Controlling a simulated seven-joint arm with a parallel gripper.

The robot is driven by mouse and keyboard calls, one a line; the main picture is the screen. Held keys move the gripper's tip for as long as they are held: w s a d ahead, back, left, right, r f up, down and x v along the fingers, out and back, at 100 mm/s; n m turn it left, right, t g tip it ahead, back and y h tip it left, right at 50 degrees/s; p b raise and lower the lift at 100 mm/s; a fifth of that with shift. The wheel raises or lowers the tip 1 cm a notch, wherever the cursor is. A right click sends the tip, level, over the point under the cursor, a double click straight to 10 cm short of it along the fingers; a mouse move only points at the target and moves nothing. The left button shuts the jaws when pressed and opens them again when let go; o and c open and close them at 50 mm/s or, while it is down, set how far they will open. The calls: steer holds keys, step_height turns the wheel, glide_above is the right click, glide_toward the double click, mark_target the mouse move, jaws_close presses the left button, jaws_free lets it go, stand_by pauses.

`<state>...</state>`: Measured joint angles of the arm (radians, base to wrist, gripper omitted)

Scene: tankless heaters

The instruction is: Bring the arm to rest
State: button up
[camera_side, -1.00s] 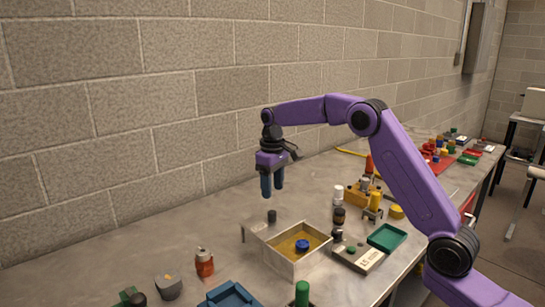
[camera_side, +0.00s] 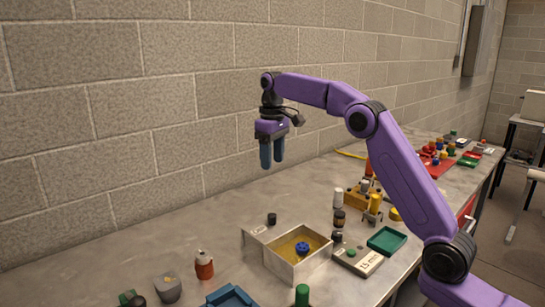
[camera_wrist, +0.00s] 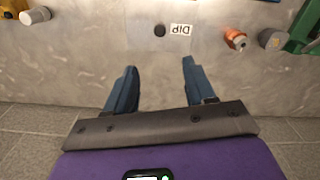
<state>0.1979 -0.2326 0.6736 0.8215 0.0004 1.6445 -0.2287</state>
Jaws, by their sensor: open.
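My gripper (camera_side: 271,154) is raised above the back of the bench, with its two blue fingers pointing down. The fingers are apart and nothing is between them. It also shows in the wrist view (camera_wrist: 157,85), where bare grey bench surface and the wall lie behind the fingers. My purple arm reaches in from the lower right of the side view. The gripper is clear of all objects.
Below my gripper, the grey bench (camera_side: 190,225) holds an open box (camera_side: 315,262) with a blue piece (camera_side: 302,248) in it. An orange bottle (camera_side: 204,265) and a green tray (camera_side: 387,240) are near. A block wall (camera_side: 120,110) runs behind.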

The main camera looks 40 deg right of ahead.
steer(key=s+a+f+n, duration=0.1)
steer(key=s+a+n, duration=0.1)
steer(key=s+a, duration=0.55)
steer(key=s+a+f+n, duration=0.1)
steer(key=s+a+n, duration=0.3)
steer(key=s, duration=0.7)
steer(key=s+d+f+n, duration=0.1)
steer(key=s+f, duration=0.3)
steer(key=s, duration=0.8)
steer(key=s+d+f+n, duration=0.2)
steer(key=s+d+f, duration=0.2)
steer(key=s, duration=0.9)
steer(key=shift+f+n, duration=0.3)
steer(key=shift+f, duration=0.15)
